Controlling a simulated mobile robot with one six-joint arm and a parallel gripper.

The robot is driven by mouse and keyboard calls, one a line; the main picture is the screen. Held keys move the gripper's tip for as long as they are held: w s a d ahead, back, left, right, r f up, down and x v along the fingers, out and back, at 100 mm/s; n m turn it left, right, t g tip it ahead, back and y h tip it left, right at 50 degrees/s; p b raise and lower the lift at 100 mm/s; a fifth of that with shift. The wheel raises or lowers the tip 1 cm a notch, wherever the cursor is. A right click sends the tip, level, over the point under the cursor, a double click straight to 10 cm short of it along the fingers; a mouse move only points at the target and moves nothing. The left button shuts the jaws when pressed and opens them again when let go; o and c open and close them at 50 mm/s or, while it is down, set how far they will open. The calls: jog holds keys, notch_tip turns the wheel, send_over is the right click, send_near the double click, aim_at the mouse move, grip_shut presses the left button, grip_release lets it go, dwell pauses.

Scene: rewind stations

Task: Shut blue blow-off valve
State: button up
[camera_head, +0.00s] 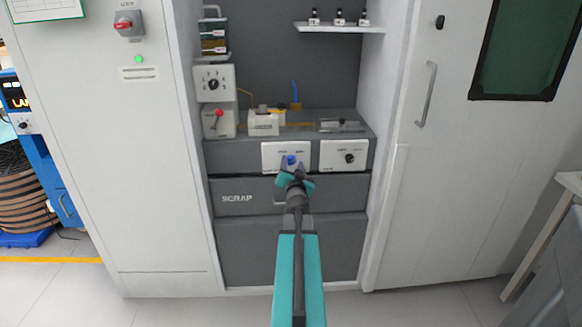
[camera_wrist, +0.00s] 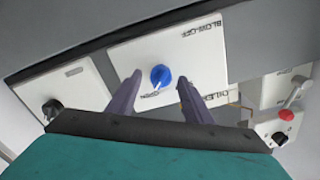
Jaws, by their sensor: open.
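The blue blow-off valve knob (camera_wrist: 160,77) sits on a white panel (camera_wrist: 205,50) marked BLOW-OFF and OPEN in the wrist view. In the head view the blue knob (camera_head: 291,160) shows at the front of the grey bench, partly covered by my gripper. My gripper (camera_wrist: 158,92) is open, with one dark finger on each side of the knob and a gap to both. The fingers look apart from the knob; how far they are from the panel is hard to tell. My gripper also shows in the head view (camera_head: 292,172), right in front of the panel.
A white panel with a black knob (camera_head: 350,158) is just right of the blue knob. A SCRAP drawer (camera_head: 238,198) lies below. A cabinet door (camera_head: 440,180) stands at the right.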

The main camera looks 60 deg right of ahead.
jog(key=shift+w+d, duration=0.15)
jog(key=shift+d, duration=0.1)
